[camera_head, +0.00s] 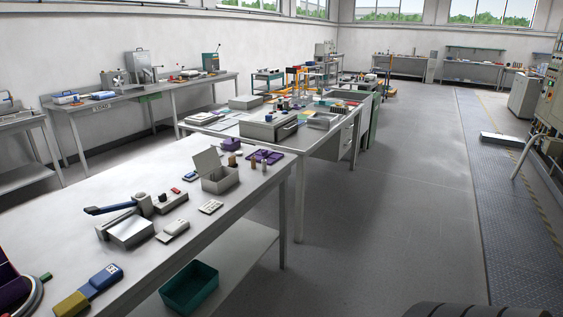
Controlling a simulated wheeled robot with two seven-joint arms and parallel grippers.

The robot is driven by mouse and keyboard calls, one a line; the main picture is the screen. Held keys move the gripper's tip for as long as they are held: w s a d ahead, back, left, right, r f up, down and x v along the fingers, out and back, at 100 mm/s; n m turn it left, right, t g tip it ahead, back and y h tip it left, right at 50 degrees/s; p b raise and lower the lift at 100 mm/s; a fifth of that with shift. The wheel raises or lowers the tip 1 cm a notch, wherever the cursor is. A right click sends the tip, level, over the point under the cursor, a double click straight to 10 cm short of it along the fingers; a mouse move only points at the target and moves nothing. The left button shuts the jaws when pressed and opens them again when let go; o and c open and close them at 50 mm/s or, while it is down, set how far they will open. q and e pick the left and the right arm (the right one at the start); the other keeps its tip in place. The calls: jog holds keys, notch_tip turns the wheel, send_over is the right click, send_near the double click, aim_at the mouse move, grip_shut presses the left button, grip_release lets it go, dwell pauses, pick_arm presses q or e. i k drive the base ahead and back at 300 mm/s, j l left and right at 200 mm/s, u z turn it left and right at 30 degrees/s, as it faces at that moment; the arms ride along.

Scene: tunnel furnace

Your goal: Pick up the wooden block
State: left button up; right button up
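No thing that I can surely tell as the wooden block shows. Small brown upright pieces, one of them a tan piece (253,163), stand on the near table (80,208) beside an open grey box (221,181). They are too small to tell whether any is a wooden block. Neither of my grippers is in view.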

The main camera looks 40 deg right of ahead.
aim_at(231, 160)
jog(key=z, duration=1.1)
jog(key=u, duration=0.2)
jog(key=i+j, duration=0.25)
jog(key=i, duration=0.2)
